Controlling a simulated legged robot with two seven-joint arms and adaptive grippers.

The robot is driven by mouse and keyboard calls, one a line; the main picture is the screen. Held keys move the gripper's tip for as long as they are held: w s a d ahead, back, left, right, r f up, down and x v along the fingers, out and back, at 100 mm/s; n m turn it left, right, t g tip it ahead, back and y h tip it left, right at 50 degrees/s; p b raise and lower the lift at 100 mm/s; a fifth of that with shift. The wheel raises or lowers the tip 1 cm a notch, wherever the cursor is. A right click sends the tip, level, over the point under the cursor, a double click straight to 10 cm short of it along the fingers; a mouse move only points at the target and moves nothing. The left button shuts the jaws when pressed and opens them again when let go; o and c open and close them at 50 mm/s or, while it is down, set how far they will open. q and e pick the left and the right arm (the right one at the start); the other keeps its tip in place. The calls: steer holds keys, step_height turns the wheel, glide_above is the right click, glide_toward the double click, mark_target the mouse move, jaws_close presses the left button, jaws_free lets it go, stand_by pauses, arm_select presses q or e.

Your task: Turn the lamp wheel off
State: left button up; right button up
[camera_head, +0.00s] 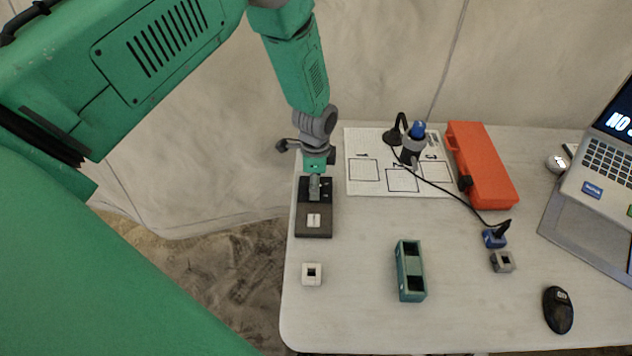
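A small desk lamp (412,148) with a grey and blue head stands at the back of the table on the printed sheet. A black cable runs from near it to a small blue block with a black upright part (495,236) at the right. I cannot tell which part is the lamp wheel, or whether the lamp is lit. My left gripper (315,188) points down at the far end of a dark box (314,228) with a white square on top, at the table's left edge. The view does not show whether its fingers are apart or touch the box. My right gripper is out of view.
The white sheet (358,188) has numbered squares. A red case (485,165) lies beside it. A teal holder (410,270), a white block (312,274), a grey block (502,262), a black mouse (558,310) and a laptop (607,160) are on the table (450,325). The front middle is clear.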

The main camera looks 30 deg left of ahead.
arm_select(q)
steer(key=shift+d, duration=0.1)
steer(key=c, duration=1.1)
steer(key=shift+c, duration=0.2)
steer(key=shift+n, duration=0.3)
